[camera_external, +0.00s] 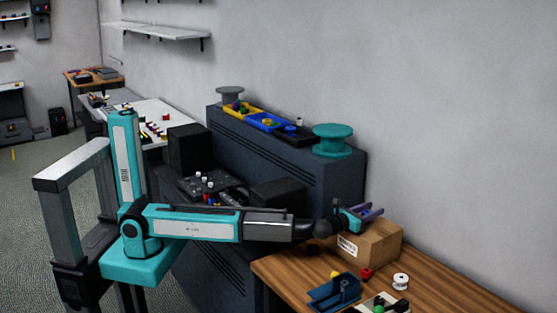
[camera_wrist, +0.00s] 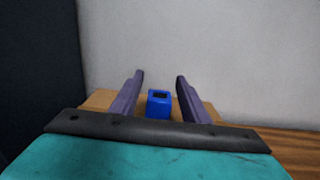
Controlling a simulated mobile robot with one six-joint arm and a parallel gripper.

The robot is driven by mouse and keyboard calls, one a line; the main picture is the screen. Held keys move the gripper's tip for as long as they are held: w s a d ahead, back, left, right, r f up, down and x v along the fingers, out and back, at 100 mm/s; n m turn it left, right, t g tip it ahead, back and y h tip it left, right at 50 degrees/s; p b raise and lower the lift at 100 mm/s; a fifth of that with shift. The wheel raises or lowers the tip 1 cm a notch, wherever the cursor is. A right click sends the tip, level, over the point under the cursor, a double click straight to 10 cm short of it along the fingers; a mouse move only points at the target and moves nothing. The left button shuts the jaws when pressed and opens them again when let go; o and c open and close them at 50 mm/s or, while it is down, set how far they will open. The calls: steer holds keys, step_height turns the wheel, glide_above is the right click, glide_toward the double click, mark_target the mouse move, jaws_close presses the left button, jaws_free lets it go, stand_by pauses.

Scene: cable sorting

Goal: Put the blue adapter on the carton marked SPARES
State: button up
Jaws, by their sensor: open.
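The blue adapter (camera_wrist: 158,108) is a small blue block with a dark opening in its top. In the wrist view it appears upright on the brown carton (camera_wrist: 100,100), between my two purple fingers, with a gap on each side. My gripper (camera_wrist: 160,78) is open around it. In the external view my gripper (camera_external: 374,212) is just over the top of the carton (camera_external: 382,244), which stands on the wooden table against the wall. The carton has a white label whose text is too small to read. I cannot make out the adapter in the external view; my gripper probably hides it.
On the wooden table (camera_external: 460,296) in front of the carton are a dark blue holder (camera_external: 333,293), a red piece (camera_external: 366,273) and a white spool (camera_external: 401,281). A dark cabinet (camera_external: 340,176) with trays and a teal spool (camera_external: 333,138) stands to the left.

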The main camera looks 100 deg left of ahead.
steer(key=shift+b+v, duration=0.85)
steer(key=shift+v, duration=4.75)
